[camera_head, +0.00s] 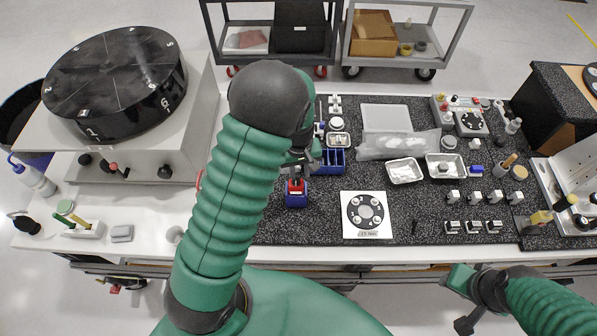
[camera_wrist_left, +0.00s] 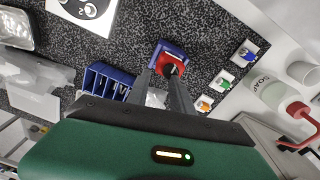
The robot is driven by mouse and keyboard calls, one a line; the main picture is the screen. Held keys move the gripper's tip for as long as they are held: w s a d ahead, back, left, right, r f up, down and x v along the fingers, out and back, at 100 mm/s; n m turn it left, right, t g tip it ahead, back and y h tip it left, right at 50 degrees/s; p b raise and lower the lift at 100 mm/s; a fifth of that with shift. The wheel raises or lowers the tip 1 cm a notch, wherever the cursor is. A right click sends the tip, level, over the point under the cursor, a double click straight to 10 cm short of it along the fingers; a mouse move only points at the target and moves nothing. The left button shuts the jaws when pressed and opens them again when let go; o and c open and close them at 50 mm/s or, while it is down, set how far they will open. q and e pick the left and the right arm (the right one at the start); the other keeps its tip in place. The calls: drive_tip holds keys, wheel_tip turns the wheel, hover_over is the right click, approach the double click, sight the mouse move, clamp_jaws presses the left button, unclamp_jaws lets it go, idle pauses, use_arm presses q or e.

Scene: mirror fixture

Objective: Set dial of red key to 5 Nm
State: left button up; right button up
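The red key (camera_head: 295,187) sits in a small blue holder (camera_head: 297,200) on the black speckled mat. It also shows in the left wrist view as a red and dark block (camera_wrist_left: 170,66) in the blue holder (camera_wrist_left: 168,47). My left gripper (camera_head: 298,172) points down at the key. In the left wrist view its two fingers (camera_wrist_left: 166,78) are apart, with the tips at the red part. I cannot tell whether they touch it. The dial marking is too small to read. My right gripper (camera_head: 466,324) is low at the right, away from the mat, and its finger gap is unclear.
A blue divided bin (camera_head: 333,162) stands close behind the holder. A white card with a dark round plate (camera_head: 367,214) lies to the right. Metal trays (camera_head: 404,171) and several small parts lie farther right. A large black dial drum (camera_head: 117,80) stands left.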

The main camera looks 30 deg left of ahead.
sight(300, 181)
use_arm(q)
drive_tip(key=shift+s+d+f+g, duration=0.2)
drive_tip(key=shift+s+f, duration=0.25)
drive_tip(key=shift+s, duration=0.1)
drive_tip(key=shift+s+d+f+g, duration=0.2)
drive_tip(key=shift+s+f, duration=0.25)
drive_tip(key=shift+s, duration=0.1)
use_arm(e)
drive_tip(key=shift+d+f, duration=0.15)
drive_tip(key=shift+f, duration=0.1)
use_arm(q)
drive_tip(key=shift+a, duration=0.25)
drive_tip(key=shift+r, duration=0.25)
drive_tip(key=r, duration=0.2)
drive_tip(key=w+r+b, duration=0.1)
drive_tip(key=r, duration=0.2)
drive_tip(key=shift+w+a+r, duration=0.25)
drive_tip(key=shift+a+r, duration=0.05)
wheel_tip(300, 181, up, 12)
drive_tip(key=b, duration=0.2)
drive_tip(key=shift+d+r+t, duration=0.2)
drive_tip(key=shift+d+t, duration=0.1)
drive_tip(key=shift+t, duration=0.1)
use_arm(e)
drive_tip(key=x, duration=0.3)
drive_tip(key=shift+w+a+f, duration=0.1)
drive_tip(key=shift+a+f, duration=0.05)
drive_tip(key=shift+a, duration=0.25)
